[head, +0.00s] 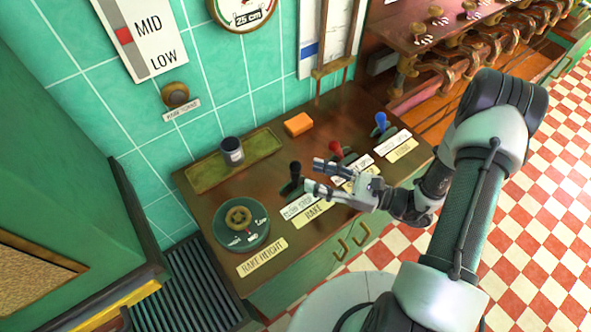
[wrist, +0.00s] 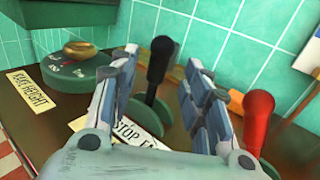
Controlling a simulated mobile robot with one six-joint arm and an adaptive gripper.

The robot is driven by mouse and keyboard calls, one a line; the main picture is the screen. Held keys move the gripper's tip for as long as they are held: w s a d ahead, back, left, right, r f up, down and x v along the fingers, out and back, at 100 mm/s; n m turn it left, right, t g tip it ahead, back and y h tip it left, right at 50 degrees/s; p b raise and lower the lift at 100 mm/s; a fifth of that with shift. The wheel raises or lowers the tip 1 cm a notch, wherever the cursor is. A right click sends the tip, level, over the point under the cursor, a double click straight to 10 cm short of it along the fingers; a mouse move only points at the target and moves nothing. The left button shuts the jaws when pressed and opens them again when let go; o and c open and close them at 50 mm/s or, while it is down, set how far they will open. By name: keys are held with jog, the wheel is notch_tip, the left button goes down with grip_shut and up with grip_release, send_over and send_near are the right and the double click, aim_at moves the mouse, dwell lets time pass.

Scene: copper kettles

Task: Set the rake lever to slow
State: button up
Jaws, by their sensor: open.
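The rake lever (head: 295,170) has a black knob and stands on the wooden counter behind a yellow RAKE label (head: 314,212). In the wrist view, the black lever (wrist: 160,62) rises nearly upright from a green base. I cannot tell for sure which setting the lever is at. My gripper (head: 318,176) is open and just right of the lever in the head view. In the wrist view, the lever shows between the fingers (wrist: 161,76), beyond them, with no clear contact.
A red lever (head: 336,150) stands close beside my gripper, with a blue lever (head: 381,122) farther right. The rake height dial (head: 240,222) is at the left. A dark cup (head: 232,152) on a tray and an orange block (head: 298,124) are at the back.

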aim_at(295, 170)
jog(key=x, duration=0.6)
jog(key=shift+a+b, duration=0.25)
jog(key=shift+b, duration=0.1)
grip_shut()
dwell(0.4)
